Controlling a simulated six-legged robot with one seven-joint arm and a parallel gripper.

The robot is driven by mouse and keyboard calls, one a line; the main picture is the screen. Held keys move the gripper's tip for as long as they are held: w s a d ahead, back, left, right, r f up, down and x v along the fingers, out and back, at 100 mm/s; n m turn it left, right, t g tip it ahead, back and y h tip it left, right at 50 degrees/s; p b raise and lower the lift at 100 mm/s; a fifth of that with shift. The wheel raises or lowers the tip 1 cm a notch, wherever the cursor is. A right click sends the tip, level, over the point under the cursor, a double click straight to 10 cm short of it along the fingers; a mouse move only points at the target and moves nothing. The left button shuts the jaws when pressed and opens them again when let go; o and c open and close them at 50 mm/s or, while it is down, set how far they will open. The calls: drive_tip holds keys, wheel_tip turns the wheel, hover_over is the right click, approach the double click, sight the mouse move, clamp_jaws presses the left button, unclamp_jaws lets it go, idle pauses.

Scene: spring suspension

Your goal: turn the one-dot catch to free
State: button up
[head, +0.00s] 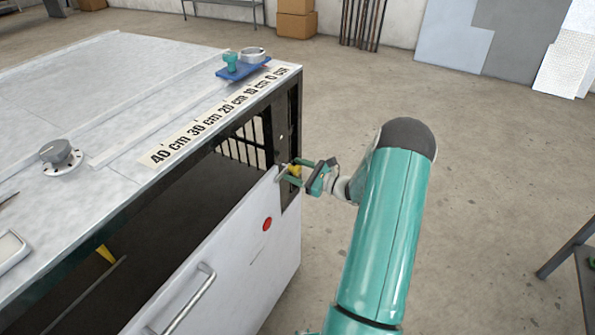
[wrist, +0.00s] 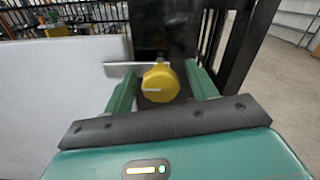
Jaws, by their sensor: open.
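A yellow round knob (wrist: 160,86) sits on a dark upright post in the wrist view, with a pale mark pointing left on its face. A flat metal bar (wrist: 120,66) reaches left from behind it, across the edge of the white panel. In the head view the yellow knob (head: 294,171) is at the panel's far top corner. My gripper (head: 295,173) is open, its fingers on either side of the knob; it also shows in the wrist view (wrist: 161,82). I cannot tell whether the fingers touch the knob. No dot marking is readable.
The bench top (head: 110,70) carries a centimetre scale (head: 215,118), a grey dial (head: 60,155) and a blue block (head: 243,68).

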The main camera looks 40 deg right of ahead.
clamp_jaws()
drive_tip(key=shift+m, duration=0.3)
drive_tip(key=m, duration=0.8)
drive_tip(key=shift+m, duration=0.4)
drive_tip(key=m, duration=0.4)
drive_tip(key=shift+d+m, duration=0.1)
drive_tip(key=shift+m, duration=2.1)
